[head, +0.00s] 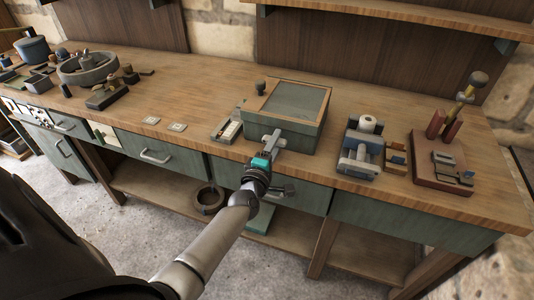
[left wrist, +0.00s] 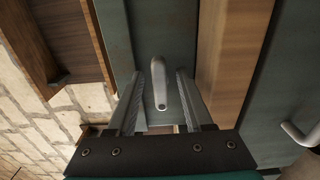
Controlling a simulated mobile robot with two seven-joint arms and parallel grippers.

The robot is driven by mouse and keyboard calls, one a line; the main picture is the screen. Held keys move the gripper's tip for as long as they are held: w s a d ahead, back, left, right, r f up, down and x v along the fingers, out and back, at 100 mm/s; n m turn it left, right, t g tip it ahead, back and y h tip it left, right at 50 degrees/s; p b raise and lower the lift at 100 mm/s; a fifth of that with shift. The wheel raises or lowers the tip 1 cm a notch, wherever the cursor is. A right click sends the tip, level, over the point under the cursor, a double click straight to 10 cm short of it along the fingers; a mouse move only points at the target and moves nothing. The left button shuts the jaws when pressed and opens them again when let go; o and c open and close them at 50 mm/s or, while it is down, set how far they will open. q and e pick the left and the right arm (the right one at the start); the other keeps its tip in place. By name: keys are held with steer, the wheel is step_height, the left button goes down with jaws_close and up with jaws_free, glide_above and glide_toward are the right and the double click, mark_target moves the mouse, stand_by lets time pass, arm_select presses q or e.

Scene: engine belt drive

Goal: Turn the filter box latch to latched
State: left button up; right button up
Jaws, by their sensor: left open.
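The filter box (head: 303,138) is a green box with a wood-framed, glazed lid, standing on the workbench. In the left wrist view its green front face (left wrist: 140,22) carries a small grey latch lever (left wrist: 159,88). The lever's long side runs along the picture's vertical, and its rounded end points toward me. My left gripper (head: 272,141) is in front of the box. In the left wrist view its open fingers (left wrist: 160,78) stand on both sides of the lever, with a gap on each side. In the head view the gripper hides the latch. My right gripper is not in view.
A small tray (head: 227,131) stands left of the box, and a grey device with a white roll (head: 367,124) stands to its right. A red-brown stand (head: 440,160) is farther right. Drawers with handles (head: 155,158) line the bench front. A shelf (head: 400,10) hangs above.

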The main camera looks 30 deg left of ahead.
arm_select(q)
steer(key=p+v, duration=0.1)
steer(key=v, duration=1.4)
steer(key=shift+w+d, duration=0.1)
steer(key=s+d+f+m+g+h, duration=0.1)
steer(key=s+d+f+m+g, duration=0.2)
steer(key=f, duration=0.5)
steer(key=s+d+f+m+g+h, duration=0.25)
steer(key=f+m, duration=0.25)
steer(key=f, duration=0.3)
steer(key=s+d+f+m+g+h, duration=0.15)
steer(key=s+f+m, duration=0.25)
steer(key=f, duration=0.5)
steer(key=s+f+m+g, duration=0.3)
steer(key=s+f, duration=0.1)
steer(key=s, duration=0.4)
steer(key=s+d+f+m+g, duration=0.1)
steer(key=s+f+m+g, duration=0.2)
steer(key=s, duration=0.5)
steer(key=s+d+f+m+g+y, duration=0.1)
steer(key=s+f+m+g, duration=0.2)
steer(key=s+f+m, duration=0.2)
steer(key=s+f, duration=0.2)
steer(key=s, duration=0.1)
steer(key=shift+g, duration=0.3)
steer(key=shift+s+f, duration=0.1)
